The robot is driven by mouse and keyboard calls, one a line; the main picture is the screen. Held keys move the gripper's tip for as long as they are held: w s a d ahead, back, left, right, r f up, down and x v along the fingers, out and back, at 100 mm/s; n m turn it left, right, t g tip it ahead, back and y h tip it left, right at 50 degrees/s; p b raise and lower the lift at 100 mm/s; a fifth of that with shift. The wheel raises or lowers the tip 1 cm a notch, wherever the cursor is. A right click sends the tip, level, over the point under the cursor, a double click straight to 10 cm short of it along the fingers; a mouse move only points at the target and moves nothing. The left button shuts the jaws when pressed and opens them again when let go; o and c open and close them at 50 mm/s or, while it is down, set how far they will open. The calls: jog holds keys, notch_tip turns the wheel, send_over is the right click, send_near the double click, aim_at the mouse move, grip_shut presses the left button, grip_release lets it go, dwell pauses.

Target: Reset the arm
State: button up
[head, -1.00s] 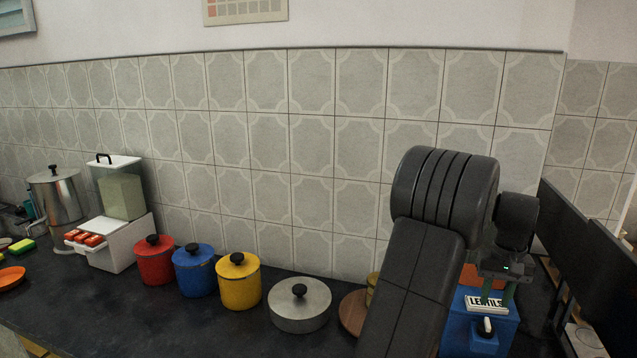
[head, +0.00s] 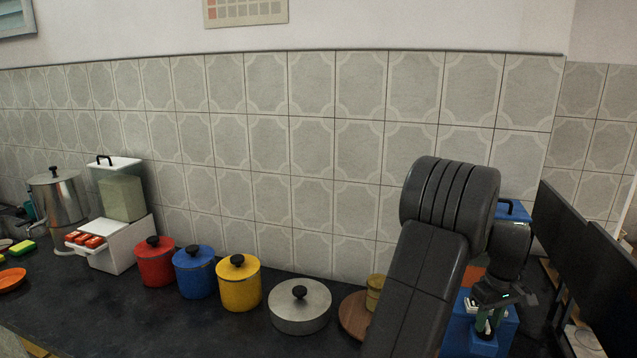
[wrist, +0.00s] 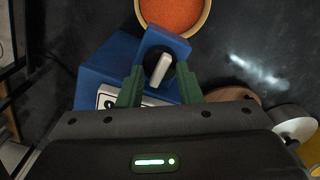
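My gripper (head: 487,328) is at the right of the head view, low in front of a blue dispenser (head: 512,337). In the wrist view, the two green fingers of my gripper (wrist: 160,78) stand apart, so it is open. A dark round knob with a white lever (wrist: 158,70) on the dispenser's blue front shows between the fingertips. I cannot tell whether the fingers touch it. My gripper and arm hide much of the dispenser and its label in the head view.
A round container of orange grains (wrist: 172,12) shows in the wrist view. A steel lidded pot (head: 299,308) and yellow (head: 238,285), blue (head: 195,273) and red (head: 155,263) canisters stand on the dark counter. Dark panels (head: 590,265) stand at the right.

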jog(key=n, duration=0.6)
dwell(0.3)
jog(key=shift+n, duration=0.3)
jog(key=shift+r, duration=0.1)
